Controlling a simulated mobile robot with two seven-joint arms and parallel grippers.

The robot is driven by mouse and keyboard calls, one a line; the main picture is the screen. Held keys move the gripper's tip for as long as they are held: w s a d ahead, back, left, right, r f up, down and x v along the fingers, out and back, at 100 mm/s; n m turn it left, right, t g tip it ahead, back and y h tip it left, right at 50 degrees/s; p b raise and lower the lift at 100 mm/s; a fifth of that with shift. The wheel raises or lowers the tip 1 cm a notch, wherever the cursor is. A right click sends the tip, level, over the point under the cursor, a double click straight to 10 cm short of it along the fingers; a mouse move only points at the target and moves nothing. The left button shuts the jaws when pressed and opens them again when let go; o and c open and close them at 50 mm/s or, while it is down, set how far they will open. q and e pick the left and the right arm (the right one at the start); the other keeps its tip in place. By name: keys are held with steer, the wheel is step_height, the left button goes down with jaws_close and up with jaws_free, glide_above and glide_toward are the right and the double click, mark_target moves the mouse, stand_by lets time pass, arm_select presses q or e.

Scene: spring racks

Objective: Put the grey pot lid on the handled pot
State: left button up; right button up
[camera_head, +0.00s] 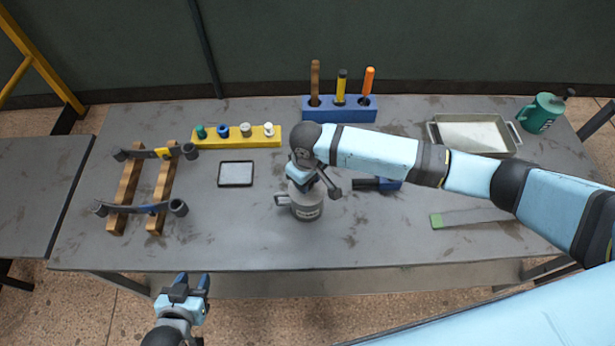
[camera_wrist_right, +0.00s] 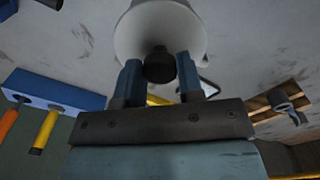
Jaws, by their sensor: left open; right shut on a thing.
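The grey handled pot (camera_head: 307,208) stands upright near the middle of the table, its handle pointing left. My right gripper (camera_head: 309,183) is directly above the pot and hides most of its top. In the right wrist view its fingers (camera_wrist_right: 160,75) are shut on the black knob (camera_wrist_right: 159,66) of the pale grey lid (camera_wrist_right: 145,30). The lid is at the pot's mouth, but I cannot tell whether it is seated or slightly above. My left gripper (camera_head: 188,284) is open and empty in front of the table's front edge.
Left lie wooden racks (camera_head: 127,195) with spring parts. Behind are a yellow block (camera_head: 232,140) with several pegs and a blue tool holder (camera_head: 340,112). A black-framed tablet (camera_head: 236,174), metal tray (camera_head: 431,133) and green can (camera_head: 538,114) also stand about. The front middle is clear.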

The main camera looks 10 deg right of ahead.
steer(key=shift+f+p, duration=0.3)
stand_by(0.5)
steer(key=o, duration=1.7)
steer(key=shift+r, duration=0.15)
steer(key=shift+r+p, duration=0.3)
steer(key=shift+r, duration=3.6)
